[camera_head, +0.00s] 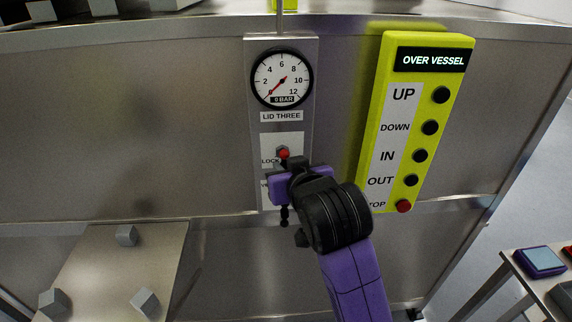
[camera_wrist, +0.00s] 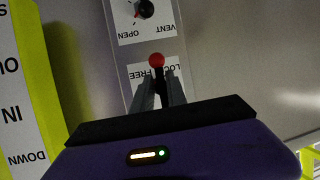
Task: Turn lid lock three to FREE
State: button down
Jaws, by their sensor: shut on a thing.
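The lid three panel (camera_head: 308,130) stands upright on the vessel's metal front. Its lock switch is a small lever with a red ball tip (camera_head: 284,153), beside the printed word LOCK. My gripper (camera_head: 283,165) is at the lever from below in the head view. In the wrist view, which is upside down, my gripper (camera_wrist: 159,85) has its two grey fingers shut on the lever's dark stem, and the red ball (camera_wrist: 157,60) shows past the fingertips.
A gauge (camera_head: 282,77) above reads about 0 bar. The vent knob (camera_wrist: 145,8) sits just below the lock on the panel. A yellow-green button box (camera_head: 376,130) stands close on the right. A small table (camera_head: 105,260) with several grey blocks is lower left.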

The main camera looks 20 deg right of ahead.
jog(key=shift+a+r, duration=0.25)
jog(key=shift+a, duration=0.2)
jog(key=c, duration=1.5)
grip_release()
jog(key=shift+o, duration=0.2)
jog(key=shift+d+f, duration=0.2)
jog(key=b+v, duration=0.1)
jog(key=v, duration=0.6)
jog(key=shift+s+r, duration=0.2)
jog(key=shift+s, duration=0.15)
jog(key=shift+a, duration=0.1)
